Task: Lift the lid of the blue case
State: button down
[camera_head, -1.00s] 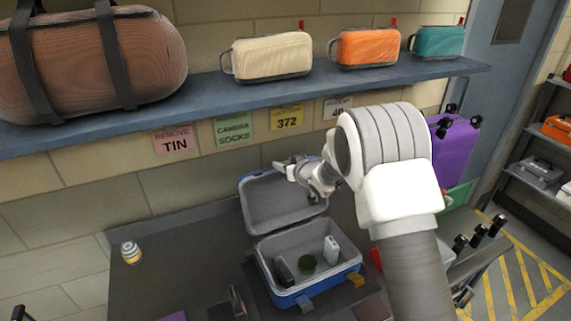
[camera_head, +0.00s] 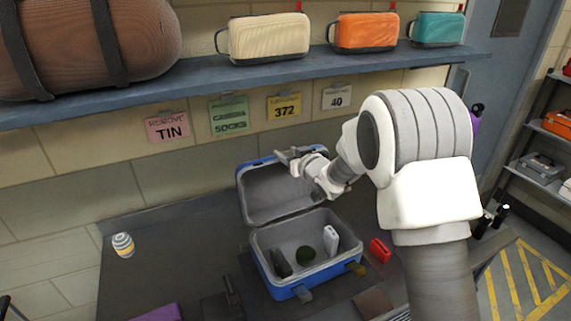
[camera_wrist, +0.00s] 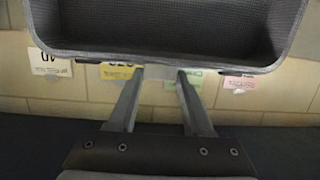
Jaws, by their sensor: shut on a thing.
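The blue case (camera_head: 291,287) stands open on the dark counter, its grey inside showing. Its lid (camera_head: 272,192) is raised and leans back toward the wall. Inside the case are a dark item, a dark green round item (camera_head: 306,254) and a white item (camera_head: 330,240). My gripper (camera_head: 284,154) is at the upper edge of the lid. In the wrist view, the lid (camera_wrist: 165,45) fills the top of the picture, and the tips of my gripper (camera_wrist: 160,72) meet its rim. The fingers are shut on the rim; the exact contact is partly hidden.
A striped tin (camera_head: 123,245) stands on the counter (camera_head: 180,260) at left. A red item (camera_head: 380,250) lies right of the case. A blue shelf (camera_head: 230,75) with bags runs above the lid. Cards hang on the wall, among them a pink one (camera_head: 167,127).

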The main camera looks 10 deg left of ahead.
jog(key=s+d+f+t+y+b, duration=0.1)
jog(key=s+d+b, duration=0.4)
jog(key=b, duration=0.9)
jog(key=shift+s+t+y+b, duration=0.35)
jog(key=shift+s+t+y, duration=0.35)
jog(key=shift+t, duration=0.4)
jog(key=shift+d, duration=0.1)
jog(key=shift+c, duration=1.6)
grip_release()
jog(key=v, duration=1.7)
jog(key=shift+d+b, duration=0.15)
jog(key=shift+b, duration=0.15)
jog(key=shift+s, duration=0.1)
